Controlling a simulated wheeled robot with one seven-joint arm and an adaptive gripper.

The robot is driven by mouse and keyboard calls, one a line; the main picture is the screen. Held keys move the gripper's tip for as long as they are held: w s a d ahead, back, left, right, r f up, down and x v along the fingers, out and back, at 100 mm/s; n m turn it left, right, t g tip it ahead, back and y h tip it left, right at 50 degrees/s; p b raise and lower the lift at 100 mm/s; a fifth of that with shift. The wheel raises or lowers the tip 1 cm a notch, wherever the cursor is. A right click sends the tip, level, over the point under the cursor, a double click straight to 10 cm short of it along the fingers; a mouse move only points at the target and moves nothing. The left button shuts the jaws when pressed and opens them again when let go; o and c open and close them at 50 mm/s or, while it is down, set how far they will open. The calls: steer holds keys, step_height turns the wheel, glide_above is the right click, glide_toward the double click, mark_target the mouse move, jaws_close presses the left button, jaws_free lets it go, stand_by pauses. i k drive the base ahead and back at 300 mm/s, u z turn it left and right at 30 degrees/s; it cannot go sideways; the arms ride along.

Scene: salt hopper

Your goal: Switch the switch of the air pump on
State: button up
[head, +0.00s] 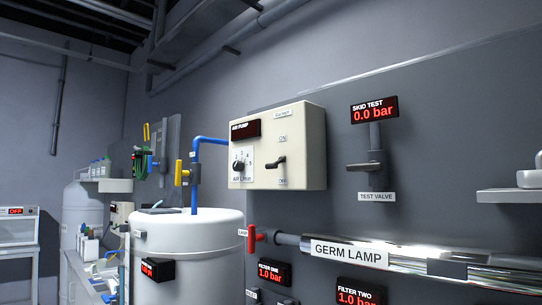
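The air pump (305,150) is a cream box mounted on the dark wall panel, at the middle of the head view. Its switch (275,163) is a dark lever on the front face, between an ON label (283,138) above and a small label below that is hard to read. The lever sticks out to the left; I cannot tell its position for certain. The AIR PUMP display (246,130) shows no lit reading. A black dial (239,166) sits left of the switch. My gripper is not in view.
A white tank (190,250) stands below left, with a blue pipe (209,140) and yellow valve handle (181,172). A red-handled valve (252,239) and the germ lamp tube (420,258) run below the box. The test valve (364,167) is to the right.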

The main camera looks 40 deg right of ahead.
mark_target(271, 166)
steer(key=k, duration=0.5)
steer(key=u, duration=1.8)
steer(key=i, duration=0.8)
steer(key=z, duration=2.9)
